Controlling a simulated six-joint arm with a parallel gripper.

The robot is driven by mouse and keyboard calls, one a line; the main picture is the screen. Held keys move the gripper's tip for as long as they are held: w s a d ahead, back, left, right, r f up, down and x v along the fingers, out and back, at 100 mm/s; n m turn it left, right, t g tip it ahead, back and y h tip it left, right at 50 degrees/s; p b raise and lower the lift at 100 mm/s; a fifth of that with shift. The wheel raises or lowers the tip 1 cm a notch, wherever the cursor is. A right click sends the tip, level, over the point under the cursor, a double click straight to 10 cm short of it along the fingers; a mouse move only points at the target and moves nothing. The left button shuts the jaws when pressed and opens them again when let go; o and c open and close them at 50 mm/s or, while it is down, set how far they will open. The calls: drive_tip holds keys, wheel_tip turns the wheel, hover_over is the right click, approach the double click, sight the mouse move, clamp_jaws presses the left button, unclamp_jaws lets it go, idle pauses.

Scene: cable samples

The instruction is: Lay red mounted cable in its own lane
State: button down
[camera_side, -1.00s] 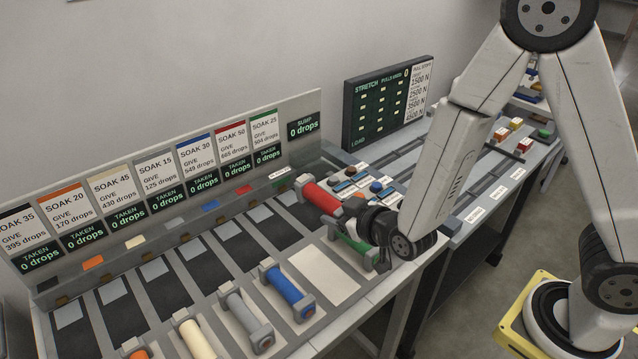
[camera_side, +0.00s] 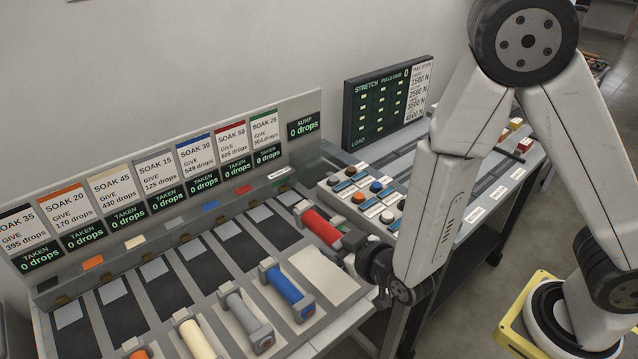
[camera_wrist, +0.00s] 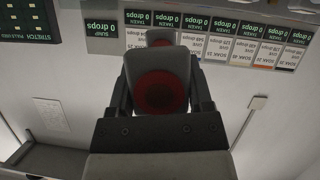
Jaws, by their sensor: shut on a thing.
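The red mounted cable (camera_side: 321,226) is a red cylinder with grey end blocks. My gripper (camera_side: 352,252) is shut on its near end and holds it tilted, apparently above the rack. In the wrist view, the cable's end block and dark red round end (camera_wrist: 160,92) sit between the fingers (camera_wrist: 160,108). The blue mounted cable (camera_side: 287,289) lies in the adjacent lane. The green cable is hidden behind my gripper and the red cable.
Grey (camera_side: 246,318) and cream (camera_side: 197,339) mounted cables lie in lanes farther left. A sign panel (camera_side: 180,185) stands behind the lanes. A button box (camera_side: 365,195) and the stretch board (camera_side: 388,100) are to the right.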

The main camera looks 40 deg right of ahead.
hover_over(337, 285)
drive_tip(key=shift+f, duration=2.85)
drive_tip(key=shift+f, duration=0.1)
drive_tip(key=shift+f, duration=1.8)
drive_tip(key=shift+f, duration=0.1)
unclamp_jaws()
drive_tip(key=shift+f, duration=0.1)
drive_tip(key=shift+v, duration=3.95)
drive_tip(key=shift+w, duration=0.15)
